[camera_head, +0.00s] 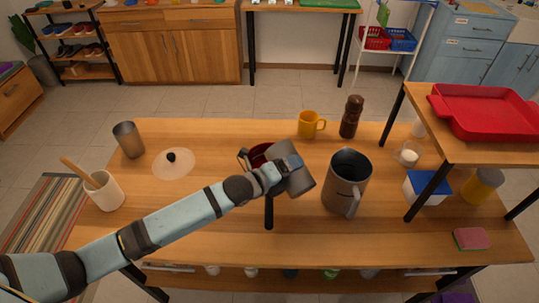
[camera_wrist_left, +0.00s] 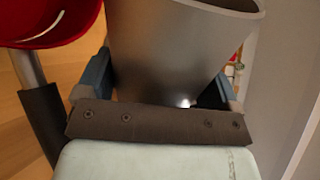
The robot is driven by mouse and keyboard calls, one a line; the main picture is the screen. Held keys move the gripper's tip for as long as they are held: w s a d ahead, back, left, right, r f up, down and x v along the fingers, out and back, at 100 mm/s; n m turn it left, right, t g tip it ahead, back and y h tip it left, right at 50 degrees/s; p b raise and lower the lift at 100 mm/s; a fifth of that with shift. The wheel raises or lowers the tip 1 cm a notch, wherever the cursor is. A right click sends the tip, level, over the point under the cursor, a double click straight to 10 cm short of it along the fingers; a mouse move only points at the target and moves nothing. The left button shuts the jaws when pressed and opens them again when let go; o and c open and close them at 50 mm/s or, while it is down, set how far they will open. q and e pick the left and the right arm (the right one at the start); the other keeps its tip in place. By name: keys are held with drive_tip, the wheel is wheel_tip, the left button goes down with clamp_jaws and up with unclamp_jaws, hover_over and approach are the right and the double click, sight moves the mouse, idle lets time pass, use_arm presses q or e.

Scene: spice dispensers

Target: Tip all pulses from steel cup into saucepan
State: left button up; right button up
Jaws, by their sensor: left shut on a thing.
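My left gripper (camera_head: 288,174) is shut on a grey steel cup (camera_head: 298,182), above the middle of the table. In the left wrist view the cup (camera_wrist_left: 175,55) sits between the fingers, its rim partly showing at the top. In the head view the cup looks tilted. A red saucepan (camera_head: 259,153) stands right beside and behind the gripper, partly hidden by it; its dark handle points to the front. The saucepan (camera_wrist_left: 50,22) also shows at the upper left of the wrist view. The inside of the cup is hidden, and I see no pulses. My right gripper is not in view.
A grey pitcher (camera_head: 345,188) stands close to the right of the cup. A yellow mug (camera_head: 308,125) and a brown grinder (camera_head: 351,117) are behind. A clear lid (camera_head: 180,170), another metal cup (camera_head: 128,140) and a white utensil pot (camera_head: 103,191) stand left. The front table area is clear.

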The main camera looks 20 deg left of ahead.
sight(276, 155)
use_arm(q)
drive_tip(key=shift+w+a+r, duration=0.2)
drive_tip(key=shift+r, duration=0.05)
drive_tip(key=shift+w+a+r+n+h+p, duration=0.3)
drive_tip(key=shift+w+a+r+n+p, duration=0.15)
drive_tip(key=shift+n+p, duration=0.25)
drive_tip(key=shift+a, duration=0.15)
idle(0.3)
drive_tip(key=shift+r, duration=0.1)
drive_tip(key=shift+w+r+n+g+p, duration=0.1)
drive_tip(key=shift+r+n+g+p, duration=0.05)
drive_tip(key=shift+n+g+p, duration=0.15)
drive_tip(key=shift+w+a+r+n+p, duration=0.1)
drive_tip(key=shift+a+r+n+p, duration=0.05)
drive_tip(key=shift+r+n+p, duration=0.3)
drive_tip(key=shift+w+a+r+n+h, duration=0.25)
drive_tip(key=shift+r+n+h, duration=0.15)
drive_tip(key=shift+n, duration=0.15)
idle(0.7)
